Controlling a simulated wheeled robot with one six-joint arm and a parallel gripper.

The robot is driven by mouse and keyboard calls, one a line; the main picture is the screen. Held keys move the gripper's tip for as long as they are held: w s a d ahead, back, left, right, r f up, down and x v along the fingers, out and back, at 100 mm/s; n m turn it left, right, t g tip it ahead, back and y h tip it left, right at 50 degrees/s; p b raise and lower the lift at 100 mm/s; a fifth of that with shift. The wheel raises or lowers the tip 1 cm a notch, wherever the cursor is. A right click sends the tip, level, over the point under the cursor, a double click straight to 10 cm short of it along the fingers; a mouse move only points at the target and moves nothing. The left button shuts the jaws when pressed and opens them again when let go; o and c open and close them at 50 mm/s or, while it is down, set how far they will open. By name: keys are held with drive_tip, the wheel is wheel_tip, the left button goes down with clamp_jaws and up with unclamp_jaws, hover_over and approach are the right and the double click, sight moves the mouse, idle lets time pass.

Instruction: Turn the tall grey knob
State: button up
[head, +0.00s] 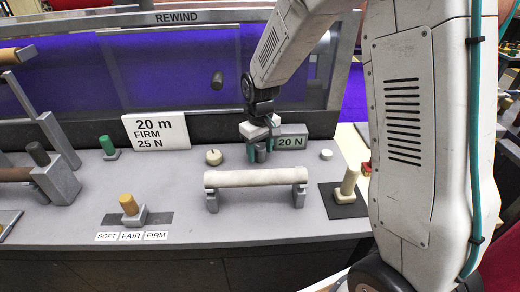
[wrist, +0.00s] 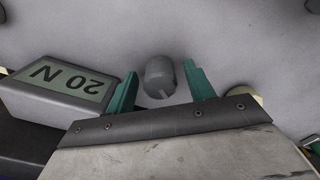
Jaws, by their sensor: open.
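The tall grey knob (head: 260,154) stands on the grey console just left of the small "20 N" display (head: 292,141). In the wrist view the knob (wrist: 160,76) is a grey cylinder with a pale line on its near end. My gripper (head: 261,148) points down over it, with teal fingers. In the wrist view my gripper (wrist: 160,84) is open, one finger on each side of the knob, with a gap showing on both sides. The display also shows at left in the wrist view (wrist: 62,82).
A pale felt roll (head: 255,178) lies on a grey cradle in front of the knob. A white dial (head: 213,157) stands to its left and a small white button (head: 326,154) to its right. A sign (head: 160,131) reads "20 m FIRM 25 N".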

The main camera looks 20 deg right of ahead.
sight(260, 148)
drive_tip(key=c, duration=1)
drive_tip(key=shift+o, duration=0.2)
drive_tip(key=shift+m, duration=2)
drive_tip(key=o, duration=1)
drive_tip(key=shift+c, duration=0.2)
drive_tip(key=shift+r, duration=0.1)
wheel_tip(260, 148, up, 8)
drive_tip(key=shift+f, duration=0.15)
